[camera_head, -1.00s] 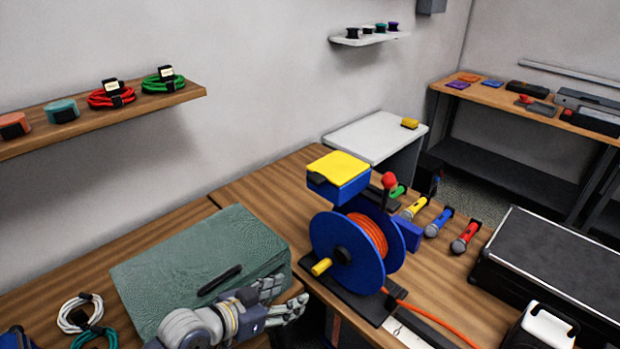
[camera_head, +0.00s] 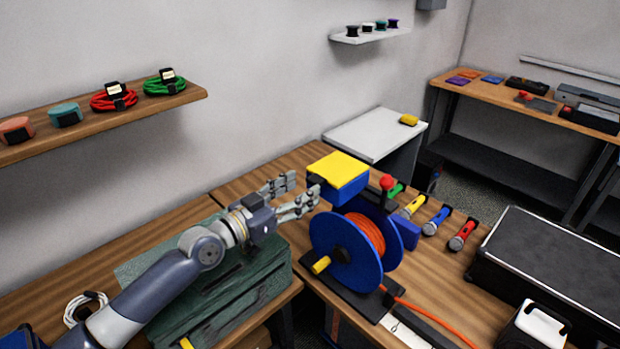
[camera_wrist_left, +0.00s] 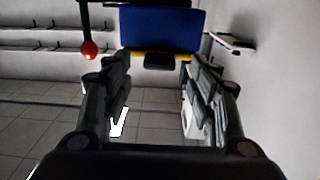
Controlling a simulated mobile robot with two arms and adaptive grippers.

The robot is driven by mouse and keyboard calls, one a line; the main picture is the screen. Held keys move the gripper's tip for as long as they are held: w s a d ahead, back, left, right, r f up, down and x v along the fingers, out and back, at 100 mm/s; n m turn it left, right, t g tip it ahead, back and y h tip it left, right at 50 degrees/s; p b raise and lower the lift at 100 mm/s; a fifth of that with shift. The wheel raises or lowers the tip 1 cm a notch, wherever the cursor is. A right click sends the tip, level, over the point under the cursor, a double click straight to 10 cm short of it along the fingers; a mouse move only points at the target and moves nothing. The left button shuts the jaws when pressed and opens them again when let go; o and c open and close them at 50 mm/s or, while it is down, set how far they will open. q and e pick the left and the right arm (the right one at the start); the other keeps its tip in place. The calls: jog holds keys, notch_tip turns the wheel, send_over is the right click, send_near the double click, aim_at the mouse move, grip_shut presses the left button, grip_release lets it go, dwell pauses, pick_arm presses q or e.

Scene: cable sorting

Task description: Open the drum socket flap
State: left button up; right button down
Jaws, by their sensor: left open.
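The cable drum (camera_head: 345,250) is blue, with orange cable wound on it, and stands on the bench. A blue socket box (camera_head: 345,192) sits on top of it, its yellow flap (camera_head: 338,168) lying flat and closed. My left gripper (camera_head: 305,187) is open and empty, just left of the box, with its fingers pointing at the flap's side. In the left wrist view the blue box (camera_wrist_left: 160,27), the yellow flap edge (camera_wrist_left: 140,56) and a dark tab (camera_wrist_left: 160,61) appear between and beyond the fingers (camera_wrist_left: 158,78). I see no clear contact. My right gripper is out of view.
Several microphones (camera_head: 437,222) lie to the right. A green case (camera_head: 240,290) lies under my left arm. A black flight case (camera_head: 550,262) is at right. The wall shelf (camera_head: 130,112) is clear of the arm.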

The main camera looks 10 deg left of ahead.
aim_at(311, 183)
pick_arm(q)
jog(key=shift+p+x, duration=0.3)
jog(key=shift+x, duration=1.65)
jog(key=shift+c, duration=0.5)
grip_shut()
